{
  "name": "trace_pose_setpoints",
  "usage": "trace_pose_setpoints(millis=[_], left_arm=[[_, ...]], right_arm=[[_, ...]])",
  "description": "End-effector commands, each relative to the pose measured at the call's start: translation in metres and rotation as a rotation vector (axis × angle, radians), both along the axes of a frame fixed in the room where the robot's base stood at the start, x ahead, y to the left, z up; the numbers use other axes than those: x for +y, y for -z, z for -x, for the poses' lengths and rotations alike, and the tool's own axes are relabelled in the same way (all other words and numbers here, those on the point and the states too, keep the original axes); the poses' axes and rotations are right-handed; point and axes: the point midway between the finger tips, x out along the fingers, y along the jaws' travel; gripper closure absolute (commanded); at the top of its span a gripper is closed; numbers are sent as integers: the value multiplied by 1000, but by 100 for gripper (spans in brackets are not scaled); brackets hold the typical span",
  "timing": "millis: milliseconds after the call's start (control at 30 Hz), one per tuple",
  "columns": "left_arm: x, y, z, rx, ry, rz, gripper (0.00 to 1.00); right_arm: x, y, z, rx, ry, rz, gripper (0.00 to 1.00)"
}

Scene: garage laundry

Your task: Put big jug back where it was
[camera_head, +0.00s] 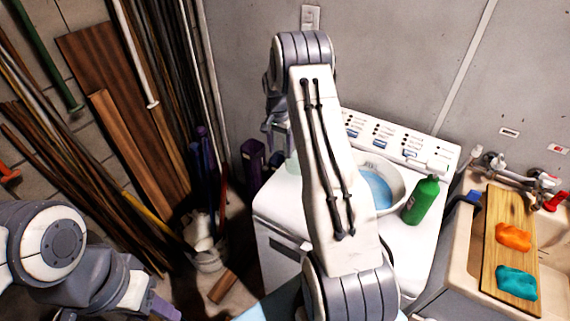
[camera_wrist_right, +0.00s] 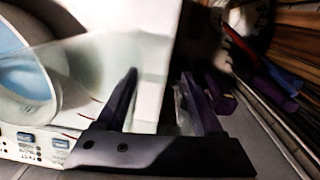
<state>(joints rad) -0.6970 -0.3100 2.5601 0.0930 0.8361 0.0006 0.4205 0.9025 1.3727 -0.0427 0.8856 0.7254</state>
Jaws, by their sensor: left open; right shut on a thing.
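The big jug (camera_wrist_right: 108,62) is pale and translucent in the right wrist view, above the washer top. Only a pale sliver of it (camera_head: 292,166) shows in the head view; my right arm hides most of it. My right gripper (camera_wrist_right: 160,88) is shut on the jug, with a clear part of it between the dark fingers. In the head view this gripper (camera_head: 270,125) is at the washer's back left corner. I cannot tell whether the jug touches the washer. My left gripper (camera_head: 155,303) is low at the left, open, empty and partly cut off by the frame.
A white washer (camera_head: 280,215) carries a basin (camera_head: 397,185) of blue water and a green bottle (camera_head: 422,200). A purple container (camera_head: 252,160) stands left of the washer. Boards and poles (camera_head: 110,90) lean at the left. A sink with a wooden board (camera_head: 510,215) is at the right.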

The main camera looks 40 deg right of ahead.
Motion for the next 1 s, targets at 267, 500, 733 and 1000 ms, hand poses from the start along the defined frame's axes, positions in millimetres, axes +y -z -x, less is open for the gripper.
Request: trace_pose_setpoints(millis=[267, 500, 733, 1000], left_arm=[[0, -16, 0, 0, 3, 0, 50], [0, -24, 0, 0, 4, 0, 50], [0, -22, 0, 0, 4, 0, 50], [0, -20, 0, 0, 4, 0, 50]], right_arm=[[0, 30, 1, 3, 0, -1, 100], [0, 55, 0, -2, -1, 1, 100], [0, 56, 0, -2, -1, 1, 100], [0, 58, 0, -1, 0, 0, 1]])
